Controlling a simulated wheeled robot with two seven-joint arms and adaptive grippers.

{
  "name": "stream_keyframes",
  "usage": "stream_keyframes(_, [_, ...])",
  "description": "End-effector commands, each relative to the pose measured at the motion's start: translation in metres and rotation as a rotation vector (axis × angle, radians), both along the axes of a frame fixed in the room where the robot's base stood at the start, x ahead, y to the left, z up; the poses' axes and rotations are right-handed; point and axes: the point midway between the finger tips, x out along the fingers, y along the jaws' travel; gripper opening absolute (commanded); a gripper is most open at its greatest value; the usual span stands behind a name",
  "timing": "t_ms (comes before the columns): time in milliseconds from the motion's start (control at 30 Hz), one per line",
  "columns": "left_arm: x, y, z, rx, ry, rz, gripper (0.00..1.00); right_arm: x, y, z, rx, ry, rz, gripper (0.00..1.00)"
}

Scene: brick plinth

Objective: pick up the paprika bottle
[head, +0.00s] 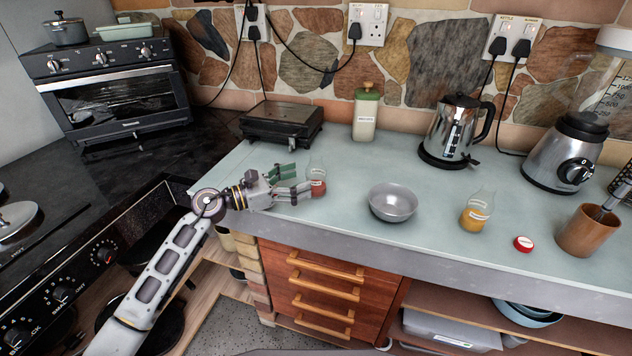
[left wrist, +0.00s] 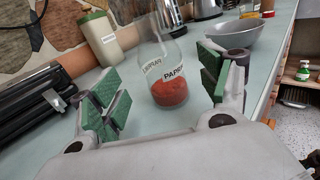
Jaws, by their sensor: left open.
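The paprika bottle (head: 317,183) is a clear glass bottle with red powder in its lower part and a white label. It stands upright on the pale counter, left of the metal bowl. My left gripper (head: 297,180) is open, with its fingers level with the bottle and pointing at it. In the left wrist view the paprika bottle (left wrist: 168,80) stands ahead, between the lines of the two green-padded fingers of my left gripper (left wrist: 165,90). The pads look apart from the glass on both sides. My right gripper is not in view.
A metal bowl (head: 392,204) is right of the bottle, then a similar bottle of orange-yellow powder (head: 476,214) and a red lid (head: 523,244). A black grill (head: 281,124), green-lidded canister (head: 365,115) and kettle (head: 452,133) stand behind. The counter's front edge is close.

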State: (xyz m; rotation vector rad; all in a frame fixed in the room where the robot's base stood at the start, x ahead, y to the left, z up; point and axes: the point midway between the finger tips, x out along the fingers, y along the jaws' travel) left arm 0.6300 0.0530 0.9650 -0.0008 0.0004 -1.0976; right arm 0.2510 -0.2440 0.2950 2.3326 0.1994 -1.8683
Motion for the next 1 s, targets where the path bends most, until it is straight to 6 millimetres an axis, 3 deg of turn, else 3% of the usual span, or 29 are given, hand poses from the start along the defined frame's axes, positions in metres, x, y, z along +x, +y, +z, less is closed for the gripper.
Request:
stream_keyframes(567, [0.004, -0.008, 0.000, 0.000, 0.000, 0.000, 0.77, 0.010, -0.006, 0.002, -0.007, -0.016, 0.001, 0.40])
stream_keyframes(1000, [0.018, -0.037, -0.004, -0.001, 0.000, -0.001, 0.77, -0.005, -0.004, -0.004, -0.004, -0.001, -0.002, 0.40])
